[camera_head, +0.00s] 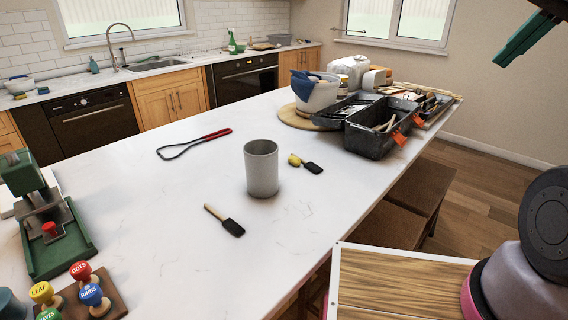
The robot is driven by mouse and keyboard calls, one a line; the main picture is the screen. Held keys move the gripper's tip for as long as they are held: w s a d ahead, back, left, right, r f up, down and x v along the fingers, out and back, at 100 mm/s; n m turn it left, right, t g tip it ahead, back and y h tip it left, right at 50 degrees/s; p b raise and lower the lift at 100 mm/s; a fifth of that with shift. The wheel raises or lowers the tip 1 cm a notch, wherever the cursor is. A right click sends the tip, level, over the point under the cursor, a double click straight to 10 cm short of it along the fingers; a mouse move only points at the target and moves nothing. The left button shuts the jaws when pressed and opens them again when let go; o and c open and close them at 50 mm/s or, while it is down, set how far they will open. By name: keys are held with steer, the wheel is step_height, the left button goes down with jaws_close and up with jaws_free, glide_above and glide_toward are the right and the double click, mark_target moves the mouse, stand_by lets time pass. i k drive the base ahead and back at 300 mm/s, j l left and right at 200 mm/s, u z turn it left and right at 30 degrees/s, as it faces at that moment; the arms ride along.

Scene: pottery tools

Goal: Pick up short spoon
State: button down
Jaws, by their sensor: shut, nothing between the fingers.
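Two short tools lie flat on the white countertop (160,235). One has a pale wooden handle and a flat black head (226,221), and lies in front of the grey cup. The other has a stubby yellow handle and a black head (311,167), and lies just right of the cup. I cannot tell for certain which is the short spoon. My gripper (522,42), dark with green fingers, shows partly at the top right corner, cut off by the frame. It is shut and empty, well apart from both tools.
A grey cup (261,168) stands upright between the two tools. A red-handled wire loop (195,143) lies behind it. A black toolbox (376,138) and white pot (316,94) stand at back right. Colored stamps (90,293) and a green press (50,225) are at left.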

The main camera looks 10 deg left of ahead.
mark_target(393, 118)
steer(key=k+z, duration=0.15)
steer(key=k, duration=0.5)
steer(key=i+l+z, duration=0.1)
steer(key=z, duration=0.8)
steer(key=i+z, duration=0.15)
steer(key=z, duration=0.25)
steer(key=i+j, duration=0.15)
steer(key=i, duration=0.35)
steer(key=i+j, duration=0.1)
steer(key=i, duration=0.4)
steer(key=i+j, duration=0.15)
steer(key=i, duration=0.35)
steer(key=i+j, duration=0.15)
steer(key=i, duration=0.35)
steer(key=i+u, duration=0.15)
steer(key=i, duration=0.35)
steer(key=i+l+u, duration=0.15)
steer(key=i, duration=0.35)
steer(key=i+l+u, duration=0.15)
steer(key=i, duration=0.35)
steer(key=l+u, duration=0.1)
steer(key=u, duration=3.45)
